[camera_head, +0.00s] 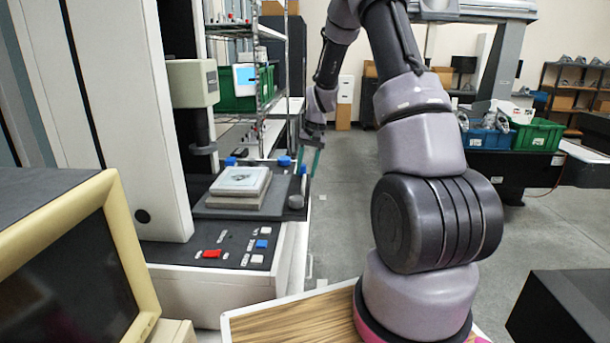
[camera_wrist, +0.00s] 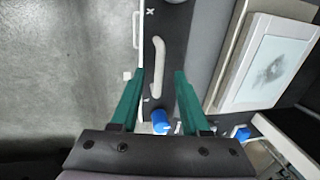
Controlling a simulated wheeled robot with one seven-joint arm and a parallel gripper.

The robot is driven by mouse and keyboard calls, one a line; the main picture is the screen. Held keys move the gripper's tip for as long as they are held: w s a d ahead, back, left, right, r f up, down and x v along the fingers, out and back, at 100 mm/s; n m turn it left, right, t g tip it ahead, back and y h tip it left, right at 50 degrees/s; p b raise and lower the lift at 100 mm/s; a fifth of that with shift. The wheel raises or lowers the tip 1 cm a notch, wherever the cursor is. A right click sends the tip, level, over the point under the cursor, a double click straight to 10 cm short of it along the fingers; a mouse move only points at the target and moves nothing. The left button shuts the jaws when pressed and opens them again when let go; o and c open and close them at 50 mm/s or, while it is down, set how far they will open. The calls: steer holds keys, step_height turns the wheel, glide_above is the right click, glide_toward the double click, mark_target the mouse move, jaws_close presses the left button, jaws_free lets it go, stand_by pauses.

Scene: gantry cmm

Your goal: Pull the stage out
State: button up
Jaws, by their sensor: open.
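The stage is a dark flat platform (camera_head: 212,211) on the white machine. It carries a stacked block with a pale top plate (camera_head: 240,180), which also shows at the right in the wrist view (camera_wrist: 268,58). My gripper (camera_head: 311,160) is at the stage's right side, with its green fingers apart and empty. In the wrist view a pale bar-shaped handle (camera_wrist: 156,70) lies on a dark strip beside the block. My gripper (camera_wrist: 159,76) has a finger on either side of the handle's lower part in the picture. I cannot tell the depth between them or any contact.
A blue knob (camera_wrist: 160,121) shows between the fingers' bases. A panel with a red button (camera_head: 211,254) is at the machine's front. A monitor (camera_head: 70,260) stands at the left. A wire shelf with green bins (camera_head: 238,100) is behind.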

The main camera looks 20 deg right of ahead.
step_height(320, 180, up, 8)
steer(key=d, duration=0.1)
steer(key=shift+s+d+r, duration=0.2)
steer(key=shift+s+d, duration=0.1)
steer(key=shift+s, duration=0.05)
steer(key=s+a+r+t, duration=0.2)
steer(key=s+r, duration=0.5)
steer(key=r, duration=0.1)
steer(key=s+a+r+t, duration=0.1)
steer(key=s+a+r, duration=0.2)
steer(key=s+r, duration=0.4)
steer(key=s+a+r+t, duration=0.1)
steer(key=s+r, duration=0.1)
steer(key=s, duration=0.6)
steer(key=s+a+r+t, duration=0.1)
steer(key=s+r+t, duration=0.1)
steer(key=s, duration=0.6)
steer(key=shift+s+a+r, duration=0.25)
steer(key=shift+a+r, duration=0.15)
steer(key=shift+r, duration=0.35)
